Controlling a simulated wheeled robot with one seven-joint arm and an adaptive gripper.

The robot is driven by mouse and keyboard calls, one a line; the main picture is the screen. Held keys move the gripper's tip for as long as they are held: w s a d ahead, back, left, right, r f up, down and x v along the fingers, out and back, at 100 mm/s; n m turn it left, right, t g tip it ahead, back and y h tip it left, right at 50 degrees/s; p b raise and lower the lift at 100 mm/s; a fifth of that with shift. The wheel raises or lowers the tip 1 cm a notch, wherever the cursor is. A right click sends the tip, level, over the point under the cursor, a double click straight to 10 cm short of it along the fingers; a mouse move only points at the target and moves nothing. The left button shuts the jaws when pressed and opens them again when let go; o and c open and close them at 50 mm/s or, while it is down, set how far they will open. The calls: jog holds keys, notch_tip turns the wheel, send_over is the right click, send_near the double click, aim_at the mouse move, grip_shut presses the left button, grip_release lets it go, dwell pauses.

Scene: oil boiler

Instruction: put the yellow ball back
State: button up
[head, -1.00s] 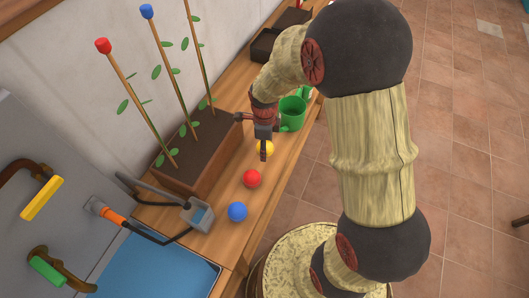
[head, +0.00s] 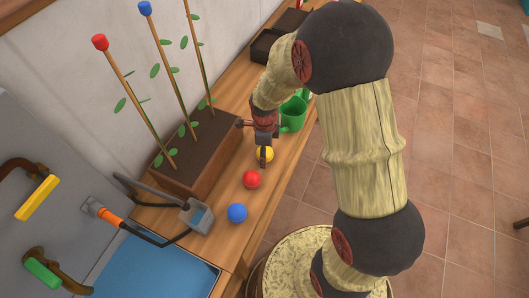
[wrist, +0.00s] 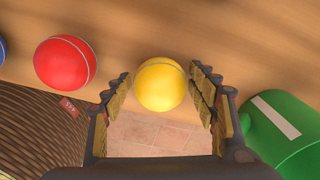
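The yellow ball (head: 268,154) rests on the wooden bench, partly hidden behind my gripper (head: 262,150) in the head view. In the wrist view the yellow ball (wrist: 161,84) sits between the two spread fingers of my gripper (wrist: 160,78), with a gap on each side. My gripper is open and holds nothing. Three plant stakes stand in the brown planter (head: 210,165); one has a red top (head: 100,41) and one a blue top (head: 145,8). The third stake (head: 198,52) runs out of the picture, so its top is hidden.
A red ball (head: 251,179) and a blue ball (head: 237,213) lie on the bench (head: 226,247) in front of the planter. A green watering can (head: 293,113) stands close beside my gripper. A grey-headed tool (head: 196,216) lies near the blue surface (head: 150,265).

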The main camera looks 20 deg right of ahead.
aim_at(267, 156)
jog(key=shift+o, duration=0.2)
notch_tip(267, 156, up, 12)
jog(key=p, duration=0.3)
jog(key=shift+r, duration=0.1)
jog(key=s+r+n+t, duration=0.5)
jog(key=s+r+n, duration=1.3)
jog(key=r+n, duration=0.4)
jog(key=shift+s+n+t, duration=0.3)
jog(key=shift+n, duration=0.4)
jog(key=shift+f+b, duration=0.75)
jog(key=shift+b, duration=0.15)
